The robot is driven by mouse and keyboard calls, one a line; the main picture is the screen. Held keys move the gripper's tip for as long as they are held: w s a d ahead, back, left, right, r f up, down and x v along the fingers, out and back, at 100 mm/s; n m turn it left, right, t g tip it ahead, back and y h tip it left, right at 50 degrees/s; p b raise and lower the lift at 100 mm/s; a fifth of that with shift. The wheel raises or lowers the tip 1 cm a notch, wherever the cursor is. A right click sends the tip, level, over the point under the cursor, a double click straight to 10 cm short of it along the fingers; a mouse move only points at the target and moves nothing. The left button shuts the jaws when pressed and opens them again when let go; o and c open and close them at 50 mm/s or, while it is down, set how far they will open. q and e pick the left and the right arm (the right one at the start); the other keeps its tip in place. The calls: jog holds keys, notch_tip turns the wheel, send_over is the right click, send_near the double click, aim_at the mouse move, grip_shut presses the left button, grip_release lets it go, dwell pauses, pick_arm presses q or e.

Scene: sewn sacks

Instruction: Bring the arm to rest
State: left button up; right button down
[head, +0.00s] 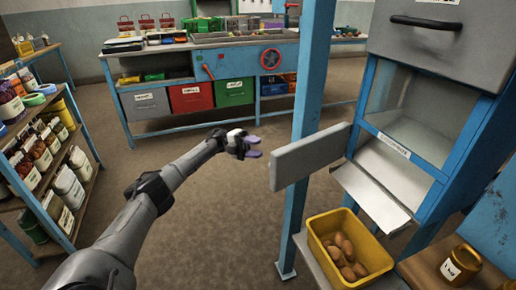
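My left arm reaches in from the bottom left of the head view, stretched forward over the open floor. My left gripper (255,147) has two purple fingertips with a gap between them, so it looks open, and nothing shows in it. It is in the air, left of a grey flap or door panel (310,157) and apart from it in the picture. My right gripper is not in view.
At right stands a blue-framed cabinet (423,140) with a chute. Below it a yellow bin (325,263) holds several brown potato-like items, beside a jar (461,265). A blue post (313,75) rises nearby. Loaded shelves (83,204) stand left, a workbench (157,60) behind.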

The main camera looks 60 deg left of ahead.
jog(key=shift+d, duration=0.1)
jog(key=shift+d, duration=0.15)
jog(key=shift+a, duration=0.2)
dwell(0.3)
